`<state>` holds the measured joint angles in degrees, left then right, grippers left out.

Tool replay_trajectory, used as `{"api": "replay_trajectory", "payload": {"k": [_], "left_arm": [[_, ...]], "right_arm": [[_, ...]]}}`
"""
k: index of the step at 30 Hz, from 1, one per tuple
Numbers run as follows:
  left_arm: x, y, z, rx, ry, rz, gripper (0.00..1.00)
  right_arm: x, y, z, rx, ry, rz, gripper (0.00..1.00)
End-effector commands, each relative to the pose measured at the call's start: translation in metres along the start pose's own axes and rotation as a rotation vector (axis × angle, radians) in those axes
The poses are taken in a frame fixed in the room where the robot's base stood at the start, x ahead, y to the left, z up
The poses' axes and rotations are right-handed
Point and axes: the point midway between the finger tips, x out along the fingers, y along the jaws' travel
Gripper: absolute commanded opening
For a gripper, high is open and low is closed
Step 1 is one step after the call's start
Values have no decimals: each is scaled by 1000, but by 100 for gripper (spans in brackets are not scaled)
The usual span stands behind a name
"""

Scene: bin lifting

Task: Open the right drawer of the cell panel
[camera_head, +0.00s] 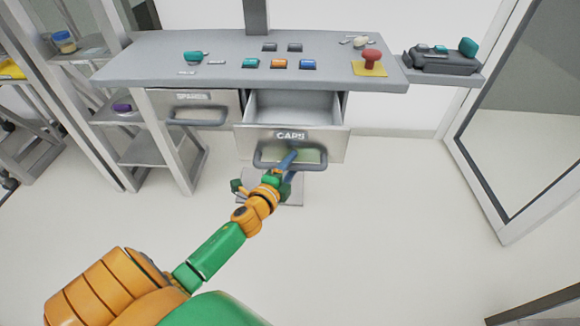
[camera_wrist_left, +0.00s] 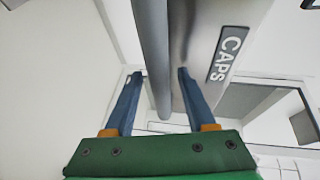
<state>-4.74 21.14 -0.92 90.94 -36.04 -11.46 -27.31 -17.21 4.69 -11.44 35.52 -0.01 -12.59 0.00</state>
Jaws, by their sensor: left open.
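The right drawer (camera_head: 325,142) of the cell panel, labelled CAPS, is pulled out and its empty-looking inside shows from above. Its grey bar handle (camera_head: 262,158) is on the front, below the label. My left gripper (camera_head: 289,160) is at this handle. In the left wrist view, the open blue fingers of my left gripper (camera_wrist_left: 157,73) stand on either side of the handle bar (camera_wrist_left: 153,50), with gaps; the drawer front (camera_wrist_left: 195,25) is to the right. My right gripper is not in view.
The left drawer (camera_head: 200,98) is shut beside the open one. The panel top (camera_head: 150,62) carries coloured buttons and a red emergency knob (camera_head: 372,57). A shelf rack (camera_head: 140,150) stands left. A glass-panelled door frame (camera_head: 480,190) stands right. The floor in front is clear.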

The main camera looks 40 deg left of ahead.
Motion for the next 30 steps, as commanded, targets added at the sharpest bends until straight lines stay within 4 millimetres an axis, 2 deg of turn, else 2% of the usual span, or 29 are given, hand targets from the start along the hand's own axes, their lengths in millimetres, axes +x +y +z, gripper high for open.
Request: {"api": "replay_trajectory", "payload": {"k": [9, 21, 30], "left_arm": [[-3, 0, 0, 0, 0, 1, 57], [-65, 2, 0, 0, 0, 3, 57], [-71, 0, 0, 0, 0, 0, 57]], "right_arm": [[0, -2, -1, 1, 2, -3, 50], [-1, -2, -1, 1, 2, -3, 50], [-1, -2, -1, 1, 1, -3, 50]]}}
